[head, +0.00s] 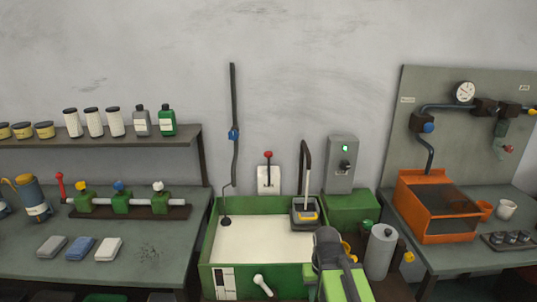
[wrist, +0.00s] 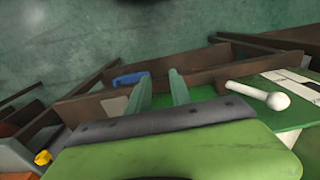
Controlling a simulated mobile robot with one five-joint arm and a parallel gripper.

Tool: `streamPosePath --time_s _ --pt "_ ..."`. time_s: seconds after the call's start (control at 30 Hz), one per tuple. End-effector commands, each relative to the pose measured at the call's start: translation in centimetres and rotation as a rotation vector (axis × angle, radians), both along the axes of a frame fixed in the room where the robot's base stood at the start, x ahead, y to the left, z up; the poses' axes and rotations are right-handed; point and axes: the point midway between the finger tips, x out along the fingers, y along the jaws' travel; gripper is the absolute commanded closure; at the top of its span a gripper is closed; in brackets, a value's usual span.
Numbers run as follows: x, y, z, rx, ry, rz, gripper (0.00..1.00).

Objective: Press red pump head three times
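I cannot tell for certain which part is the red pump head. In the head view, a red knob (head: 268,154) tops a dark lever on a white wall plate behind the green tank. A red upright handle (head: 60,184) stands at the left end of the pipe with valves on the left bench. A small red knob (head: 508,149) is on the right panel. My gripper (wrist: 160,86) shows two green fingers apart in the wrist view, with nothing between them. My arm rises at the bottom of the head view, apart from all these red parts.
A green tank (head: 208,250) of pale liquid stands in the middle, its white-knobbed lever (wrist: 272,98) near my gripper in the wrist view. A grey canister (head: 380,252) stands right of my arm. Left bench (head: 130,262) and orange box (head: 432,190) flank the tank.

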Motion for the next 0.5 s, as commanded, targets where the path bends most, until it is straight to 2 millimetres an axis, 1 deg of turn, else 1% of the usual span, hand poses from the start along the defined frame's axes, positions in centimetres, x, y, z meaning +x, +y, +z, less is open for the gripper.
streamPosePath --time_s 0.03,0.17,0.5 --pt "0.00 0.00 0.00 0.000 0.000 0.000 0.82" --pt "0.00 0.00 0.00 0.000 0.000 0.000 0.99" --pt "0.00 0.00 0.00 0.000 0.000 0.000 1.00"
